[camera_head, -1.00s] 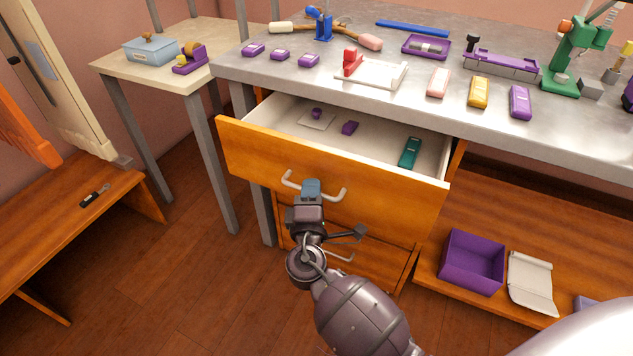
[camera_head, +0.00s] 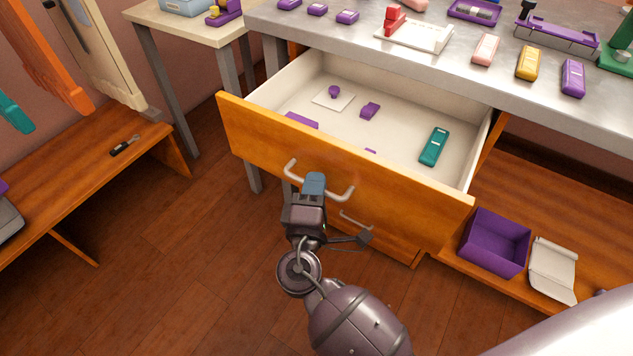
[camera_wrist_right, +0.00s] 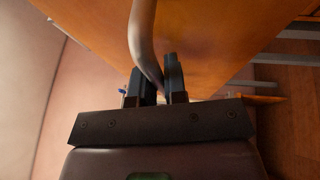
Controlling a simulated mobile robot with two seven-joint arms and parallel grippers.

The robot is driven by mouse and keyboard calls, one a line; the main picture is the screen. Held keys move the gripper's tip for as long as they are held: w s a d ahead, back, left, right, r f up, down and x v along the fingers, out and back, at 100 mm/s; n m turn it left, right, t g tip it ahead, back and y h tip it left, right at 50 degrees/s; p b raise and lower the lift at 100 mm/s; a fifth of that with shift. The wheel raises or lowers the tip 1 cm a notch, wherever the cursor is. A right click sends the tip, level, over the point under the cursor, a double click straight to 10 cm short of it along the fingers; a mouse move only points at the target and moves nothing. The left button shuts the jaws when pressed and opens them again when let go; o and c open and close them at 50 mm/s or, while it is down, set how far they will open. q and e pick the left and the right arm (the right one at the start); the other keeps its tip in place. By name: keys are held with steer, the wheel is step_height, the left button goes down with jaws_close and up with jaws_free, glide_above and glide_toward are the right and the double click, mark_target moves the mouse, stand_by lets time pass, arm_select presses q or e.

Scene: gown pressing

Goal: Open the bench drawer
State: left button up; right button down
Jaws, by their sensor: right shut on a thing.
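The bench drawer (camera_head: 400,195) is a wooden-fronted drawer under the metal-topped bench, pulled well out. Its pale inside shows a white card with a purple knob (camera_head: 334,97), small purple pieces (camera_head: 370,110) and a teal piece (camera_head: 434,147). My right gripper (camera_head: 314,186) is at the middle of the drawer's curved metal handle (camera_head: 341,194). In the right wrist view the gripper's two dark fingers (camera_wrist_right: 160,82) are shut around the handle bar (camera_wrist_right: 143,40). My left gripper is not in view.
The bench top (camera_head: 450,65) holds several small coloured pieces and a red and white device. A purple bin (camera_head: 495,243) and a white tray (camera_head: 553,270) sit on the low shelf at right. A wooden bench (camera_head: 90,180) stands at left. The floor between is clear.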

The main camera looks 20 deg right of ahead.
steer(key=c, duration=1.4)
jaws_free()
steer(key=shift+c, duration=0.2)
steer(key=v, duration=1)
steer(key=shift+s+a, duration=0.2)
steer(key=shift+s, duration=0.15)
steer(key=shift+f, duration=0.15)
